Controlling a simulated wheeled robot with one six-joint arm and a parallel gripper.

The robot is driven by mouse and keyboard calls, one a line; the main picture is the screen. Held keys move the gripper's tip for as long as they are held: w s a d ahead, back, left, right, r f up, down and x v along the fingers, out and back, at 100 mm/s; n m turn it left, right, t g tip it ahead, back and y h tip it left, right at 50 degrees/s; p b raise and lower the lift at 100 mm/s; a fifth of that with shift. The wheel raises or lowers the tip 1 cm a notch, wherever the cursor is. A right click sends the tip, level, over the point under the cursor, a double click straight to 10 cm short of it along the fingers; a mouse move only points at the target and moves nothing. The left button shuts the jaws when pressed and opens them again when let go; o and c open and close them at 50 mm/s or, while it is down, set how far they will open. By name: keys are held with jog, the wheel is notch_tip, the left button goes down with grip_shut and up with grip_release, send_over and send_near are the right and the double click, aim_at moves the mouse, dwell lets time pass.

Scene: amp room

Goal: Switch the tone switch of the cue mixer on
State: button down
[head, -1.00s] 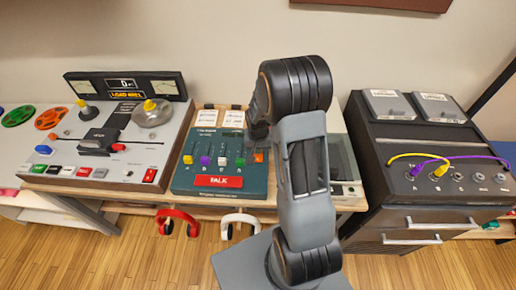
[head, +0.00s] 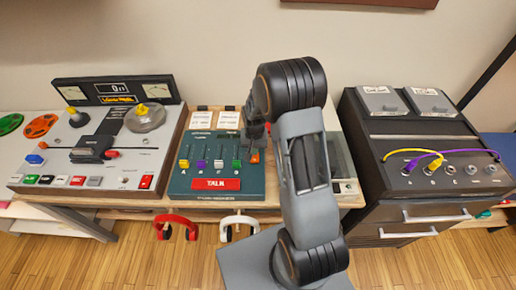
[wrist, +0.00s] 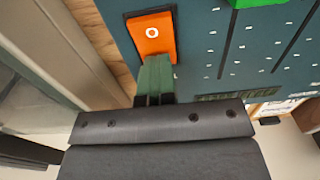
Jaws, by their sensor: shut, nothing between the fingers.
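The cue mixer is the teal panel (head: 215,184) in the middle of the bench. An orange rocker switch (wrist: 150,37) sits near its edge and shows a white O mark in the wrist view. In the head view this switch (head: 254,157) is at the mixer's right side, partly beside my arm. My gripper (wrist: 155,72) is shut and empty. Its green fingertips overlap the lower end of the orange switch in the wrist view. I cannot tell whether they touch or press it. The switch's end behind the fingers is hidden.
The mixer has several coloured sliders and a red TALK button (head: 216,184). A tape machine (head: 60,160) stands left, and a dark cabinet with patch cables (head: 425,140) stands right. Headphones (head: 238,222) hang below the bench. My arm hides part of the grey unit (head: 345,190).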

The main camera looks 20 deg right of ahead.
jog(key=shift+s+a+f, duration=0.15)
jog(key=shift+s+f, duration=0.2)
jog(key=shift+s, duration=0.15)
jog(key=shift+s+a+r, duration=0.15)
jog(key=shift+s+a, duration=0.15)
jog(key=shift+s, duration=0.15)
jog(key=shift+d+r+p, duration=0.1)
jog(key=shift+p, duration=0.2)
jog(key=shift+r, duration=0.25)
notch_tip(320, 180, up, 14)
jog(key=p, duration=0.2)
jog(key=shift+w, duration=0.3)
jog(key=shift+f, duration=0.1)
